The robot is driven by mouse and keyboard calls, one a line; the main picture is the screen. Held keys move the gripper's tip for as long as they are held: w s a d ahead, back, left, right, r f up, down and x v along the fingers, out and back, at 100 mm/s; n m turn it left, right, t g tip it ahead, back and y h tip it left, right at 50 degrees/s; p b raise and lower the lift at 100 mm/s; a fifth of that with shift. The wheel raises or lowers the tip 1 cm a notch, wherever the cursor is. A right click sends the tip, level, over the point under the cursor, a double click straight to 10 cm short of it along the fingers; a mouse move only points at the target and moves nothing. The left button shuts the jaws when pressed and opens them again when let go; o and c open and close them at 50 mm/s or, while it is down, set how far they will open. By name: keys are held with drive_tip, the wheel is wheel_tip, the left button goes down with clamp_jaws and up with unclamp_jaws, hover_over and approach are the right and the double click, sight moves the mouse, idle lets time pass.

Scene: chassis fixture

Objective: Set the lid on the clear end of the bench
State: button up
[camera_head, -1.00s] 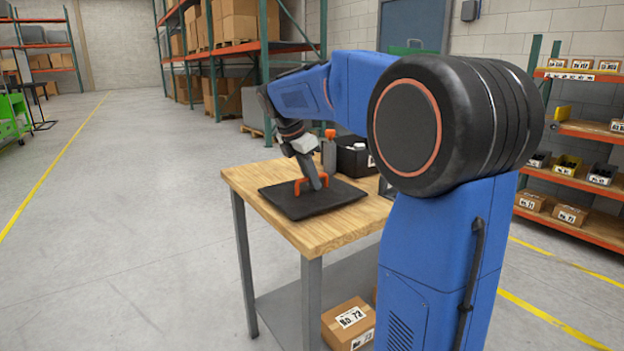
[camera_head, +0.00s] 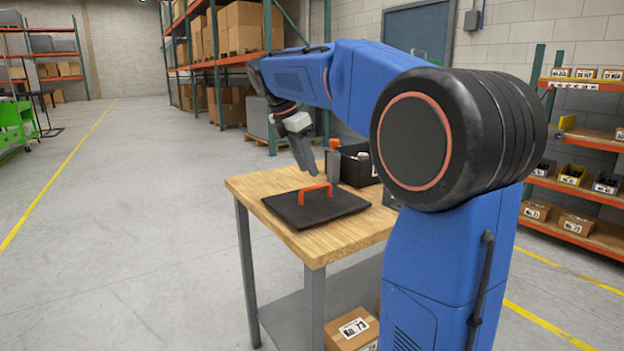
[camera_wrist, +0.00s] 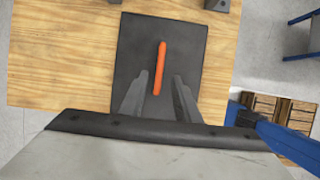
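The lid (camera_head: 316,208) is a flat dark square panel with an orange handle (camera_head: 315,192). It lies flat on the wooden bench top (camera_head: 290,238), toward the front end. In the wrist view the lid (camera_wrist: 140,50) lies under my gripper, its orange handle (camera_wrist: 160,68) between and beyond the fingertips. My gripper (camera_head: 307,168) is above the lid and apart from the handle.
A black bin (camera_head: 355,165) and a grey upright tool with an orange top (camera_head: 333,160) stand behind the lid on the bench. Boxes (camera_head: 352,328) sit on the bench's lower shelf. The floor (camera_head: 120,230) to the left is clear.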

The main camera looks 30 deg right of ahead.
drive_tip(key=shift+v, duration=1.8)
